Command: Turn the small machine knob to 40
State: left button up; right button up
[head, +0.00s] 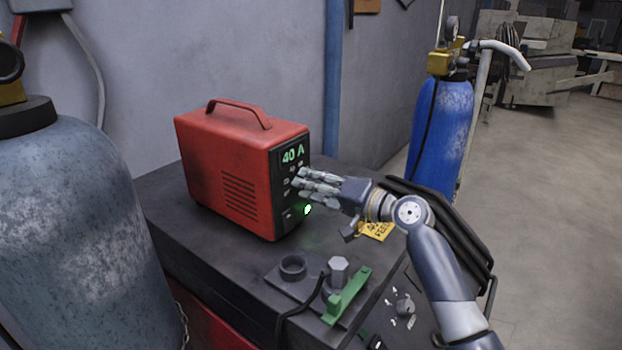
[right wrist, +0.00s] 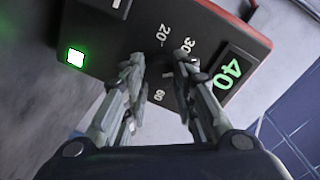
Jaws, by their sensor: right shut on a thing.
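The small red machine (head: 240,175) stands on a dark cabinet top. I cannot make out the knob's pointer. My left gripper is not in view.
A green light (head: 307,210) glows low on the panel. A plate with a ring (head: 292,267), a hex piece and a green bracket (head: 347,296) lies in front. Another dial (head: 403,305) sits on the cabinet's front. Gas cylinders stand left (head: 65,220) and right (head: 437,135).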

jog(key=shift+r+m+p, duration=0.15)
jog(key=shift+m+p, duration=0.65)
jog(key=shift+m, duration=0.7)
jog(key=o, duration=1.1)
jog(key=shift+w, duration=0.1)
jog(key=shift+d, duration=0.1)
jog(key=v, duration=1.1)
jog(key=shift+d, duration=0.35)
